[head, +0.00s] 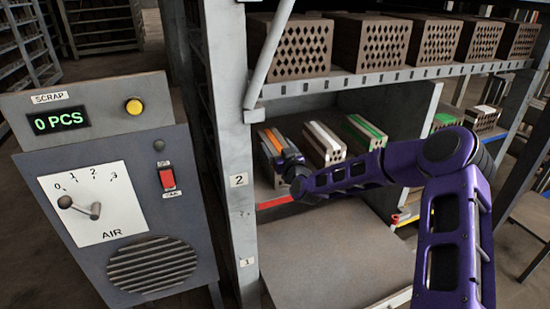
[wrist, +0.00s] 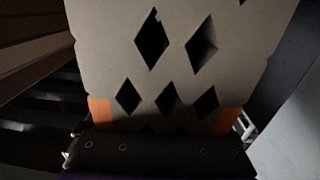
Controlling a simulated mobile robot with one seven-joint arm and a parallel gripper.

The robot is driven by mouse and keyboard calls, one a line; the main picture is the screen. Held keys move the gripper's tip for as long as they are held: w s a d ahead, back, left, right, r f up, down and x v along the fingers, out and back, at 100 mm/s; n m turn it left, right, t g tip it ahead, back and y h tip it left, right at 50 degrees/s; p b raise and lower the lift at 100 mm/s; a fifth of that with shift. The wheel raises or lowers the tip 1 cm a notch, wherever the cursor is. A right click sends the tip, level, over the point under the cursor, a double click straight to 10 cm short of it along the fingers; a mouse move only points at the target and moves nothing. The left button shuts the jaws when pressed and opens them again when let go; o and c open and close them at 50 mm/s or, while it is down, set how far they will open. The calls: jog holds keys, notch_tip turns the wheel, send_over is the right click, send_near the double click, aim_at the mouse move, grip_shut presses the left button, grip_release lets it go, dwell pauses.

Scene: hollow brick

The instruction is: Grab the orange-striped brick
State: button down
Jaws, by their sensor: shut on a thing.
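The orange-striped brick (head: 273,140) sits at the left end of the middle shelf in the head view, close to the shelf upright. My gripper (head: 291,162) is at its near end and partly covers it. In the wrist view the brick's end face (wrist: 170,60) fills the middle, with diamond-shaped holes and orange patches at both lower sides. My gripper (wrist: 160,148) shows as a dark bar along the bottom of that view, close against the face. It is shut on the brick, though the fingertips are hard to make out in the dark.
A white-striped brick (head: 323,143) and a green-striped brick (head: 364,132) stand to the right on the same shelf. Larger hollow bricks (head: 290,47) line the shelf above. The shelf upright (head: 236,150) is close on the left. A grey control panel (head: 115,190) stands further left.

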jog(key=shift+r, duration=0.3)
